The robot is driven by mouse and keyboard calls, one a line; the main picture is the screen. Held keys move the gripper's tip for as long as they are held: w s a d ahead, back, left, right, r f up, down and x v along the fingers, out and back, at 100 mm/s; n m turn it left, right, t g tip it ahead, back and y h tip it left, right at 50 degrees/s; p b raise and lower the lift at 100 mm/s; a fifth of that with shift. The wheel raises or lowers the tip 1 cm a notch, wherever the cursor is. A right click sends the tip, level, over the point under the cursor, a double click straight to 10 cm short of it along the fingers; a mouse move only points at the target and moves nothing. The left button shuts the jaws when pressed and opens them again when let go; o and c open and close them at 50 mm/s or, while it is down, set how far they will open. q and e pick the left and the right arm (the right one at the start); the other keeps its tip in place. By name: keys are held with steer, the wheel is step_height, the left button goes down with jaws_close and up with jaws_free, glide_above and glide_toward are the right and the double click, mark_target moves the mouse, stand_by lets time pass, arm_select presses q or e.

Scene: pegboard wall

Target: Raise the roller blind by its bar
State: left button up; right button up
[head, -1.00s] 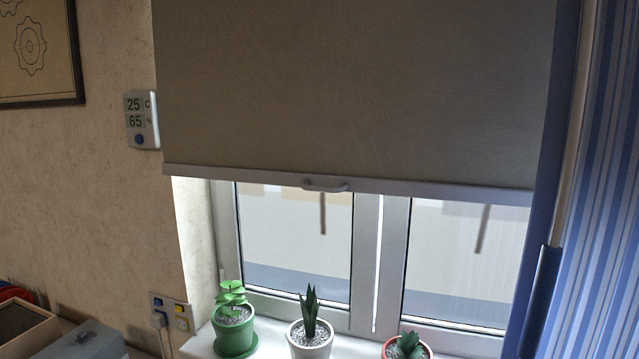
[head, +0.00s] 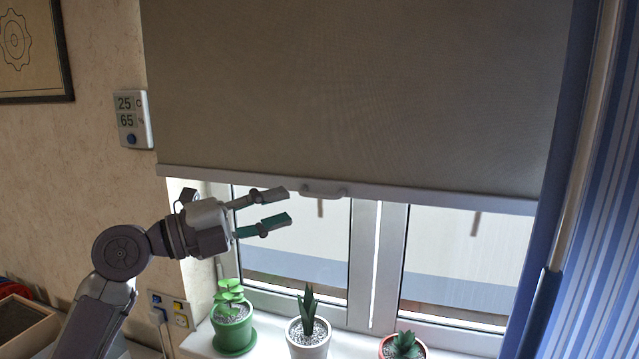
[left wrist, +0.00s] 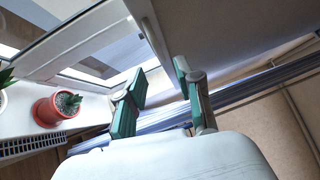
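The grey roller blind (head: 350,90) hangs over the upper part of the window. Its pale bottom bar (head: 450,199) runs across the window, with a small handle (head: 322,189) at its middle. My left gripper (head: 287,206) is open and empty, its fingers pointing right, just left of the handle in the picture. I see no contact with the handle. In the left wrist view, the open fingers (left wrist: 160,85) show with the blind (left wrist: 225,25) beyond them. My right gripper is not in view.
On the sill stand a green pot plant (head: 233,328), a white pot plant (head: 308,338) and a red pot plant (head: 403,346). A blue striped curtain (head: 600,180) hangs at the right. A thermometer display (head: 132,119) is on the left wall.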

mark_target(316, 197)
arm_select(q)
steer(key=p+x, duration=0.2)
steer(key=x, duration=0.4)
steer(key=shift+w+d+r+p, duration=0.1)
steer(key=shift+d+r+p, duration=0.1)
steer(key=shift+d+p, duration=0.15)
steer(key=shift+w+d+f+p, duration=0.15)
steer(key=shift+w+d+p, duration=0.2)
steer(key=shift+d, duration=0.25)
jaws_close()
